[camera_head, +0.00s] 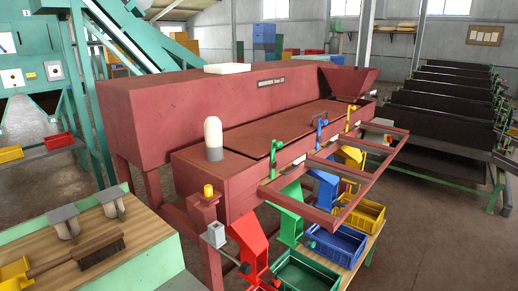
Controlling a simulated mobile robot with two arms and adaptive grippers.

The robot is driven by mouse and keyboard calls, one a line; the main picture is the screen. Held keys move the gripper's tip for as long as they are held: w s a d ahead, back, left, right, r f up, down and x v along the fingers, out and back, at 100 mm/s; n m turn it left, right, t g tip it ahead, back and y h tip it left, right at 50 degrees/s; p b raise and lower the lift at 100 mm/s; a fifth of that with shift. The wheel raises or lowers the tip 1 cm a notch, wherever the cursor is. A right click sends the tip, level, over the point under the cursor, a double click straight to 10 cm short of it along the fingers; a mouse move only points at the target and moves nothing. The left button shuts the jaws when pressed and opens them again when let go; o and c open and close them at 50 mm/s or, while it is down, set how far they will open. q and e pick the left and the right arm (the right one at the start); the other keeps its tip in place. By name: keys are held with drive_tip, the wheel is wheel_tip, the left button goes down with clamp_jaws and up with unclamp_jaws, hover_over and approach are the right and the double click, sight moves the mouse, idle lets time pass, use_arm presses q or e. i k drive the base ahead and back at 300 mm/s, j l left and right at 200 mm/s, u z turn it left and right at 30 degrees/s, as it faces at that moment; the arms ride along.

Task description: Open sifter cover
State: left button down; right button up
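The dark red sifter (200,95) fills the middle of the view, a long machine running from front left to back right. A flat red cover panel (285,127) lies along the top of its lower front section. It looks closed, with a dark seam along its edges. A green lever (276,150), a blue lever (321,135) and a yellow lever (350,118) stand along the front edge of that section. A white domed lamp (213,138) stands at the near end of the top. Neither of my grippers is in view.
A red rail frame (362,182) juts from the sifter's front above chutes and bins, including a green bin (305,272) and a blue bin (338,243). A workbench (150,245) with a brush (90,250) stands front left. Floor at front right is clear.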

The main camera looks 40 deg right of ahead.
sight(254, 140)
drive_tip(key=z, duration=1.7)
drive_tip(key=l+u, duration=0.1)
drive_tip(key=u, duration=0.25)
drive_tip(key=l+u, duration=0.1)
drive_tip(key=u, duration=0.25)
drive_tip(key=l+u, duration=0.1)
drive_tip(key=u, duration=0.25)
drive_tip(key=l+u, duration=0.2)
drive_tip(key=l, duration=0.25)
drive_tip(key=l+u, duration=0.2)
drive_tip(key=l, duration=0.25)
drive_tip(key=k+l+u, duration=0.15)
drive_tip(key=l, duration=0.25)
drive_tip(key=k+l+u, duration=0.2)
drive_tip(key=l, duration=0.25)
drive_tip(key=l+u, duration=0.2)
drive_tip(key=l, duration=0.2)
drive_tip(key=k+l+u, duration=0.2)
drive_tip(key=l, duration=0.2)
